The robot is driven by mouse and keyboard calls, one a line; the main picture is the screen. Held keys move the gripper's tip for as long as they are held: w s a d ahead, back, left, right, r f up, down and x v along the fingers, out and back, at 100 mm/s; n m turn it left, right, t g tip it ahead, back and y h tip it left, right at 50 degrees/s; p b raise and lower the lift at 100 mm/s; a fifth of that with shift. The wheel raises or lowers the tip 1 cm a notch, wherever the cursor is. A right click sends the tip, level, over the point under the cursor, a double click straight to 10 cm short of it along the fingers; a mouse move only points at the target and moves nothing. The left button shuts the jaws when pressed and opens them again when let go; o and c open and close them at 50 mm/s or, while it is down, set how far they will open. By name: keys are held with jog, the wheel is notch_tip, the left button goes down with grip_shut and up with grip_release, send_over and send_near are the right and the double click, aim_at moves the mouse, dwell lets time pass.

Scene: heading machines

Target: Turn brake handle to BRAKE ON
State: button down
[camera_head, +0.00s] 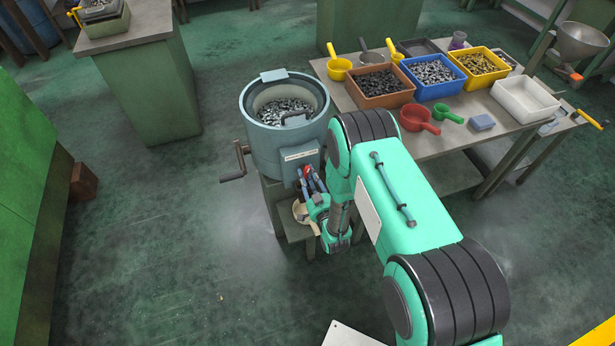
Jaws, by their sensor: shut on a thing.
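A grey-blue round drum machine (258,150) stands left of the table, with many small metal parts (285,110) in its open top. A white label (301,155) is on its front wall. My gripper (309,180) is at the drum's front, below the label, shut on a small red part (306,170), which appears to be the brake handle. The fingers hide most of the handle, so its angle and any BRAKE ON marking cannot be read. A dark crank (236,165) sticks out from the drum's left side, apart from my gripper.
A table (448,137) at the right holds brown (380,99), blue (432,90) and yellow (482,76) bins of parts, a white tray (526,101) and coloured scoops. A light round pan (301,212) sits below my gripper.

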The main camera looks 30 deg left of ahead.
jog(key=n, duration=0.2)
jog(key=n+b, duration=0.1)
jog(key=n, duration=0.1)
jog(key=shift+r+n, duration=0.2)
jog(key=shift+n, duration=0.1)
jog(key=shift+a+r+n, duration=0.1)
jog(key=shift+n, duration=2.2)
jog(key=c, duration=1.4)
grip_release()
jog(key=shift+s, duration=0.1)
jog(key=shift+v, duration=5.95)
